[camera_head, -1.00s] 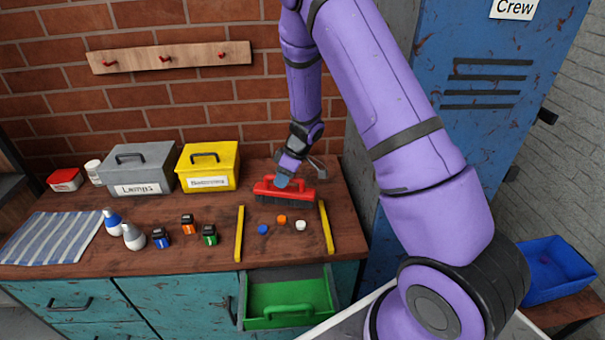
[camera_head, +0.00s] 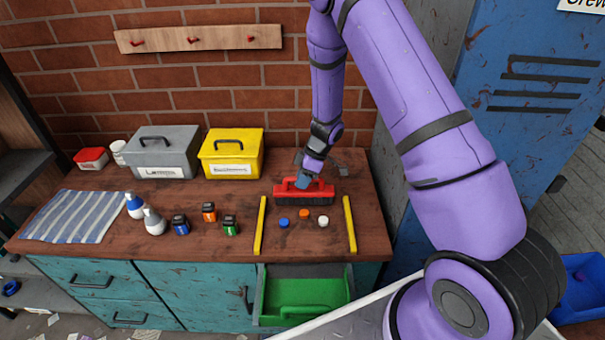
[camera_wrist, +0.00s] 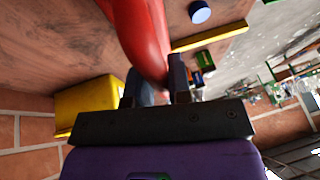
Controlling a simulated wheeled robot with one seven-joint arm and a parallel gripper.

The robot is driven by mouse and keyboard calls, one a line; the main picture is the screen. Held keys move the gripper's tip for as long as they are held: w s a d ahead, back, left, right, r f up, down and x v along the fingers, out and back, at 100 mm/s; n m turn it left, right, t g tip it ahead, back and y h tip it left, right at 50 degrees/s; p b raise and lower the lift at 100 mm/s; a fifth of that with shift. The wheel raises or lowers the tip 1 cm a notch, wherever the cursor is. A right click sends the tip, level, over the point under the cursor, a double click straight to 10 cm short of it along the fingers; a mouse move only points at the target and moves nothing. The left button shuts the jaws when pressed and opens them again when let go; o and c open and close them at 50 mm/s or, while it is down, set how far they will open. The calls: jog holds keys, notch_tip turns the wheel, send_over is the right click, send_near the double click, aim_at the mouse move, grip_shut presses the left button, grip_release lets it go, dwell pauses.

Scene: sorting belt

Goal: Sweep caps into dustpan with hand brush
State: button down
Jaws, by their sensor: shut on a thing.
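My gripper (camera_head: 304,181) is shut on the handle of the red hand brush (camera_head: 318,191). In the wrist view the red brush handle (camera_wrist: 139,30) runs between my fingers (camera_wrist: 158,92). The brush stands with its dark bristles down on the bench, behind the caps. A blue cap (camera_head: 284,222), an orange cap (camera_head: 304,213) and a white cap (camera_head: 323,221) lie in front of it, apart from the bristles. The blue cap also shows in the wrist view (camera_wrist: 200,12). The green dustpan (camera_head: 305,296) sits at the bench's front edge, below the caps, with its handle toward me.
Yellow strips (camera_head: 260,225) and (camera_head: 350,224) flank the caps. A blue locker (camera_head: 530,130) stands at right.

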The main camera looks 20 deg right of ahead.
jog(key=shift+f, duration=0.8)
jog(key=shift+s+a, duration=2)
jog(key=shift+s, duration=2.8)
jog(key=shift+s+a, duration=2)
jog(key=shift+s, duration=2.8)
notch_tip(320, 180, up, 7)
jog(key=shift+f, duration=0.1)
